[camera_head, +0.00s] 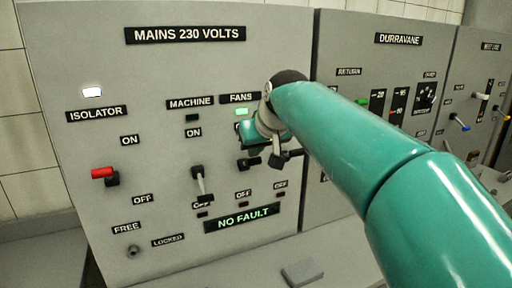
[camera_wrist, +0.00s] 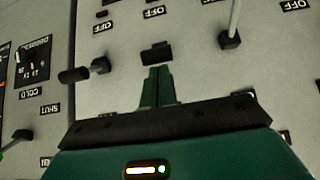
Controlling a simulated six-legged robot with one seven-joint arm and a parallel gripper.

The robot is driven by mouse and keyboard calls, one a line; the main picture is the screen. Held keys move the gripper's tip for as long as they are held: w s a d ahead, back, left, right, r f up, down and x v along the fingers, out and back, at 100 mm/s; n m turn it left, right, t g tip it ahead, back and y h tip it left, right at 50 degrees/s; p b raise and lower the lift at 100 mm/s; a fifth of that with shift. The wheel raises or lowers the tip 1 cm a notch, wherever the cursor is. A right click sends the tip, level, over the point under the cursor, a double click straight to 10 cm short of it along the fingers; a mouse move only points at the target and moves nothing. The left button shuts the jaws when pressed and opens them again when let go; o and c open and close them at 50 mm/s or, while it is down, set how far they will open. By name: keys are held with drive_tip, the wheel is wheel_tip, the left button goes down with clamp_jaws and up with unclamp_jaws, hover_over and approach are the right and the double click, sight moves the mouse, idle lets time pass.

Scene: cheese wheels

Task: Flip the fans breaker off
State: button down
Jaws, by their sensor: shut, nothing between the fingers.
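The grey mains panel carries the FANS label (camera_head: 240,98), with a lit green lamp (camera_head: 241,111) under it. The fans breaker (camera_head: 246,164) is a black switch below my gripper, partly crowded by it in the head view. In the wrist view, which looks upside down, the fans breaker (camera_wrist: 157,53) lies just beyond my fingertips. My gripper (camera_wrist: 157,71) is shut and empty, its fingers close together. Whether they touch the breaker I cannot tell. The OFF label (camera_head: 243,194) of the fans column has a dark red lamp beneath it.
The machine breaker (camera_head: 198,172) stands to the left, lever pointing down; its machine lamp (camera_head: 192,118) is dark. Another switch (camera_wrist: 99,65) with a black knob is close on the other side. The red-handled isolator (camera_head: 104,173) is far left. The display (camera_head: 242,218) reads NO FAULT.

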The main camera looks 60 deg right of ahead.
sight(255, 164)
drive_tip(key=shift+s+f, duration=0.1)
drive_tip(key=shift+s, duration=0.05)
drive_tip(key=shift+s+a+f+t, duration=0.1)
drive_tip(key=shift+f+t, duration=0.05)
drive_tip(key=shift+t, duration=0.25)
drive_tip(key=shift+s+a+f+h, duration=0.1)
drive_tip(key=shift+s+f+h, duration=0.1)
drive_tip(key=shift+h, duration=0.1)
drive_tip(key=shift+s+a+f+t+h, duration=0.2)
drive_tip(key=shift+s+f+t+h, duration=0.05)
drive_tip(key=shift+f+t, duration=0.25)
drive_tip(key=shift+s+a+f+t+h, duration=0.15)
drive_tip(key=shift+s+f+t+h, duration=0.1)
drive_tip(key=shift+f+t, duration=0.2)
wheel_tip(255, 164, down, 6)
drive_tip(key=shift+s+a+f, duration=0.25)
drive_tip(key=shift+s, duration=0.2)
drive_tip(key=shift+r, duration=0.85)
